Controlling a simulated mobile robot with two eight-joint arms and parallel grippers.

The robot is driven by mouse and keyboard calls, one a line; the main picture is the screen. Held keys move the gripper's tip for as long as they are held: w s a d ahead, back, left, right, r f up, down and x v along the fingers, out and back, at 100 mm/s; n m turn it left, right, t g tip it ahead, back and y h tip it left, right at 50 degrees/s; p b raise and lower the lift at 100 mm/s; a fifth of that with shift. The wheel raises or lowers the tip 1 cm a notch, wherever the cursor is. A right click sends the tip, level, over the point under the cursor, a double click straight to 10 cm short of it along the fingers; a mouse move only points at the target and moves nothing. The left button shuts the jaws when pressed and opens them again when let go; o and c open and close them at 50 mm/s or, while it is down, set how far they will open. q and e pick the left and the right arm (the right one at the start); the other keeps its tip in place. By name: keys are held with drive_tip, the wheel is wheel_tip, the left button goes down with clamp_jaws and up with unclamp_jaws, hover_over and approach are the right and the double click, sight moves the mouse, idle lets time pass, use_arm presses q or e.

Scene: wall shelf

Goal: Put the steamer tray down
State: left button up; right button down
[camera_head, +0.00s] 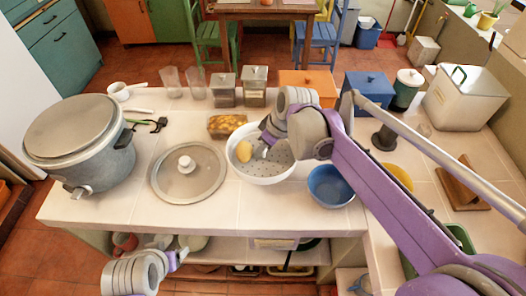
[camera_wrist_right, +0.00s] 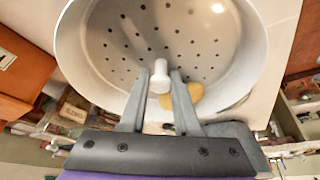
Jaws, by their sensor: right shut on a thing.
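The steamer tray (camera_head: 268,178) is a white round pan with a perforated bottom, at the middle of the counter (camera_head: 110,207). It fills the top of the right wrist view (camera_wrist_right: 112,62), with a white post (camera_wrist_right: 159,76) standing at its centre. My right gripper (camera_head: 264,147) reaches down into the tray from above; in the right wrist view its fingers (camera_wrist_right: 160,84) are shut on the post. A yellow roundish item (camera_head: 244,151) lies inside the tray. Whether the tray's underside touches the counter is hidden. My left gripper (camera_head: 178,258) is low at the counter's front; its fingers are unclear.
A big grey pot (camera_head: 85,160) and a glass lid (camera_head: 188,187) lie left of the tray. A blue bowl (camera_head: 331,187) is close at its right. A food container (camera_head: 227,126) and jars (camera_head: 254,88) stand behind. Free counter shows in front.

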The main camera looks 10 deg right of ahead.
drive_tip(key=shift+f, duration=0.8)
drive_tip(key=c, duration=1.1)
unclamp_jaws()
drive_tip(key=shift+f, duration=0.15)
drive_tip(key=o, duration=0.5)
drive_tip(key=shift+c, duration=0.2)
drive_tip(key=v, duration=1.2)
drive_tip(key=shift+p, duration=0.4)
drive_tip(key=shift+a, duration=0.1)
